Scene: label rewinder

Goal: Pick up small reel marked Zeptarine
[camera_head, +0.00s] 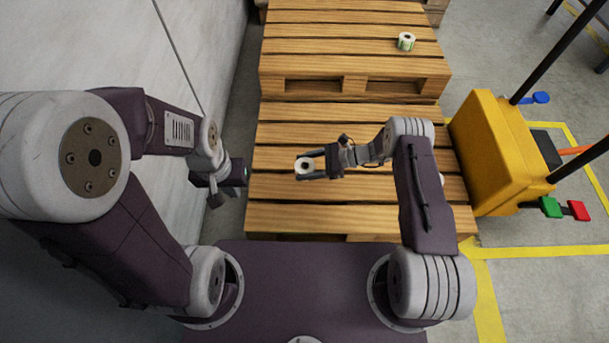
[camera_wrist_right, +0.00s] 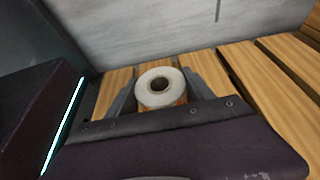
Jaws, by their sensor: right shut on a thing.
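A small white reel (camera_head: 305,165) with a dark core sits between the fingertips of my right gripper (camera_head: 311,165), over the near pallet. It also shows in the right wrist view (camera_wrist_right: 160,88), with a finger on each side; my right gripper is shut on it. No readable name shows on it.
The near wooden pallet (camera_head: 290,216) fills the middle, with a higher pallet stack (camera_head: 340,62) behind it. A yellow machine (camera_head: 497,150) with dark posts and green and red parts stands at the right. A grey wall (camera_head: 205,50) bounds the left.

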